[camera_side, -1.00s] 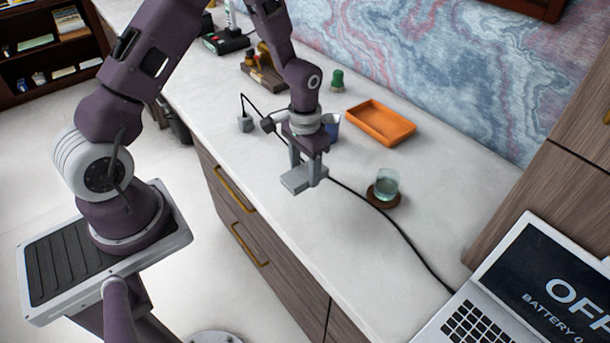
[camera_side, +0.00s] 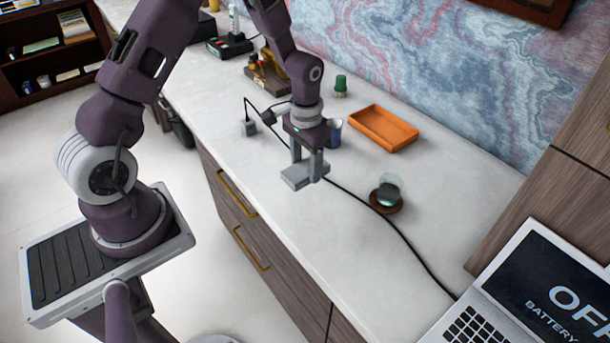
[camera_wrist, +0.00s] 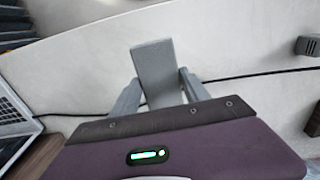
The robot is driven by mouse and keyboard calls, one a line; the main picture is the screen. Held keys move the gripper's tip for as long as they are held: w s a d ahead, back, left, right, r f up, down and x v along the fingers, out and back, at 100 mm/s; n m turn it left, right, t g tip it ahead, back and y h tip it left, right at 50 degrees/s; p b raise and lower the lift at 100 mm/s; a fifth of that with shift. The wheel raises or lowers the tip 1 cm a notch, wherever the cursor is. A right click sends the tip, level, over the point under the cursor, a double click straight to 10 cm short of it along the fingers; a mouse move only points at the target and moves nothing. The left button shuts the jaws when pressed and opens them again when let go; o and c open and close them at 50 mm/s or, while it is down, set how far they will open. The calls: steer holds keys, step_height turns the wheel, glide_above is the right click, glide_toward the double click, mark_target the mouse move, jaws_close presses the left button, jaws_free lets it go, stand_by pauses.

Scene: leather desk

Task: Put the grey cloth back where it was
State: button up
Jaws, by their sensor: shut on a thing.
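The grey cloth (camera_side: 297,180) is a small folded grey block between the fingers of my gripper (camera_side: 304,168) in the side view. My gripper is shut on it over the front part of the white counter, near the front edge. In the wrist view the cloth (camera_wrist: 155,72) sticks out beyond the two fingers of my gripper (camera_wrist: 160,90). I cannot tell whether it touches the counter or hangs just above it.
A black cable (camera_side: 385,220) crosses the counter behind my gripper. A glass (camera_side: 388,186) stands on a round brown coaster (camera_side: 386,207) to the right. Behind are an orange tray (camera_side: 383,128), a blue cup (camera_side: 335,132) and a green-topped item (camera_side: 340,85). A laptop (camera_side: 535,290) is at the right.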

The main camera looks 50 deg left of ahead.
steer(key=r, duration=0.2)
glide_above(269, 162)
step_height(269, 162, down, 10)
steer(key=shift+s+r, duration=0.15)
steer(key=shift+f, duration=0.25)
steer(key=o, duration=1.3)
